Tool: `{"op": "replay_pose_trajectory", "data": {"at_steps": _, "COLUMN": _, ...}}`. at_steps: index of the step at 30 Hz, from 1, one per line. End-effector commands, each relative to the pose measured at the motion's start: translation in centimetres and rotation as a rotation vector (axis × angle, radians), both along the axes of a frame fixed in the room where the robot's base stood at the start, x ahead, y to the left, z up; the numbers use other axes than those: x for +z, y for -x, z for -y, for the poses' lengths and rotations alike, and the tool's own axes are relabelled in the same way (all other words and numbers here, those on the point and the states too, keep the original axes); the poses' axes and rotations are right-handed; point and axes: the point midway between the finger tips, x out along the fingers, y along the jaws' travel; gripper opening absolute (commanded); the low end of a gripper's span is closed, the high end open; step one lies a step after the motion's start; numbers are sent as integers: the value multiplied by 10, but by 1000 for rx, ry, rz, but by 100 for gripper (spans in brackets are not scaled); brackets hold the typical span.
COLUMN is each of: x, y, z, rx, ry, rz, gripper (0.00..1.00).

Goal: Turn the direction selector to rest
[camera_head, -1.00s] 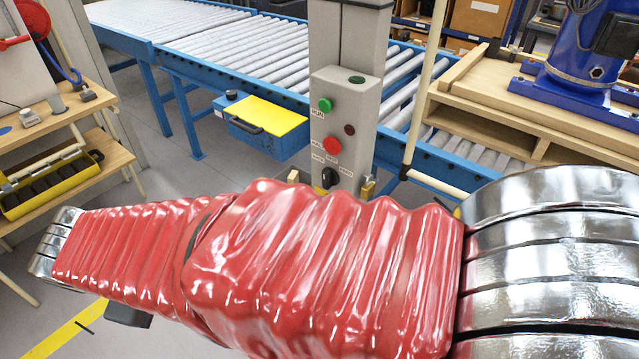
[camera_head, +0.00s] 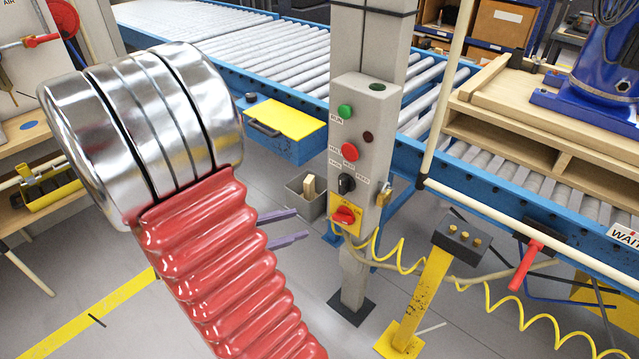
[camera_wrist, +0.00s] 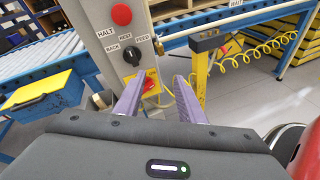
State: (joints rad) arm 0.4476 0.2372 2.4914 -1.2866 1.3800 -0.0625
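The direction selector (camera_head: 346,184) is a black knob on the grey control post, below the red button. In the wrist view the selector (camera_wrist: 131,57) sits under the labels BACK, REST and FEED; its exact pointing is too small to tell. My gripper (camera_head: 297,224) has two purple fingers, spread apart with nothing between them. In the head view they are left of the post and lower than the selector. In the wrist view my gripper (camera_wrist: 158,83) points toward the post, with the selector above and left of the fingertips. They appear apart from it.
Above the selector are a red button (camera_head: 350,152) and a green button (camera_head: 344,111). Below it is a red switch (camera_head: 345,217) on a yellow plate. A brass padlock (camera_head: 384,194) hangs on the post's right side. A yellow stand (camera_head: 422,290) and coiled cable are to the right.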

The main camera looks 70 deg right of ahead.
Motion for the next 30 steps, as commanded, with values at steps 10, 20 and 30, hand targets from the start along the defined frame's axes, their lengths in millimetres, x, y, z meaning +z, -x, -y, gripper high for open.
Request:
{"op": "replay_pose_trajectory", "data": {"at_steps": 10, "x": -28, "y": 3, "z": 54, "rx": 157, "ry": 42, "rz": -335, "gripper": 36}}
{"op": "replay_pose_trajectory", "data": {"at_steps": 20, "x": -53, "y": -2, "z": 78, "rx": 273, "ry": 48, "rz": -487, "gripper": 36}}
{"op": "replay_pose_trajectory", "data": {"at_steps": 30, "x": -53, "y": -3, "z": 78, "rx": 278, "ry": 48, "rz": -490, "gripper": 36}}
